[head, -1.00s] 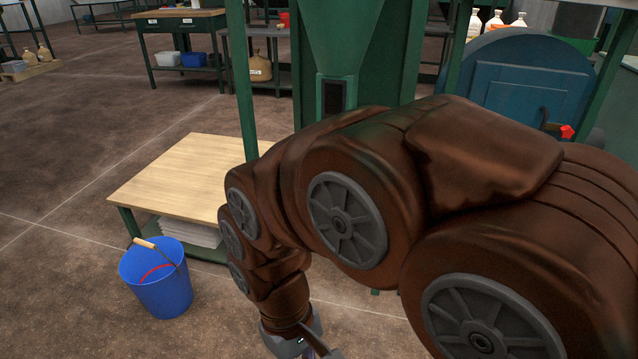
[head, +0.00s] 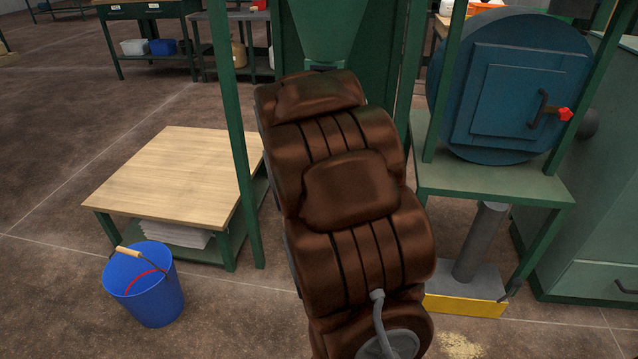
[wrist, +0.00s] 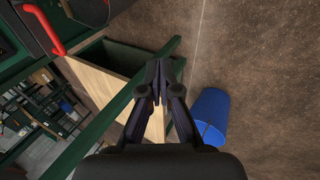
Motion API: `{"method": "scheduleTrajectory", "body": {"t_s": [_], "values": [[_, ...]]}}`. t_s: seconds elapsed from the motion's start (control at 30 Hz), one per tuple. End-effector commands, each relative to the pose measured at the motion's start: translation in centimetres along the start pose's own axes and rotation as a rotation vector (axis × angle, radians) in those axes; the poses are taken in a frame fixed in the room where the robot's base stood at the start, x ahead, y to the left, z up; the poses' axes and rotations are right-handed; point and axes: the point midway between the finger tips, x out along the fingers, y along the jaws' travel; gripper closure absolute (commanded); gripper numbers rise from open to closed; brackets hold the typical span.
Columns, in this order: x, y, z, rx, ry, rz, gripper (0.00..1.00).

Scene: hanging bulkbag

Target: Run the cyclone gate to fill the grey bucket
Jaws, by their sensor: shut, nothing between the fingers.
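The green cyclone cone (head: 325,32) stands at the top middle of the head view; my arm covers what is below it. In the wrist view a red bar handle (wrist: 42,30) sits on dark green metal at the upper left. I cannot tell for sure whether it is the gate's handle. My gripper (wrist: 158,68) is shut and empty, apart from that handle. My arm hides it in the head view. I make out no grey bucket in either view. A blue bucket (head: 147,290) with a wooden grip stands on the floor; it also shows in the wrist view (wrist: 210,115).
A low wood-topped table (head: 170,175) stands beside a green post (head: 238,150). At the right are a blue round vessel (head: 505,90) with a door and red knob (head: 566,114), and a grey cylinder (head: 480,245) over a yellow-edged base (head: 465,305). Floor at the left is open.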

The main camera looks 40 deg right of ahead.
Motion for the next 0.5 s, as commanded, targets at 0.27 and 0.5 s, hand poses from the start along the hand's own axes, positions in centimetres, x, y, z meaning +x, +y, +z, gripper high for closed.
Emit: {"method": "scheduleTrajectory", "body": {"t_s": [0.27, 0.5], "values": [[7.5, 5.1, 1.9, -0.270, 0.168, 0.188, 1.00], [11.6, 6.7, 3.0, -0.464, 0.335, 0.383, 1.00]]}}
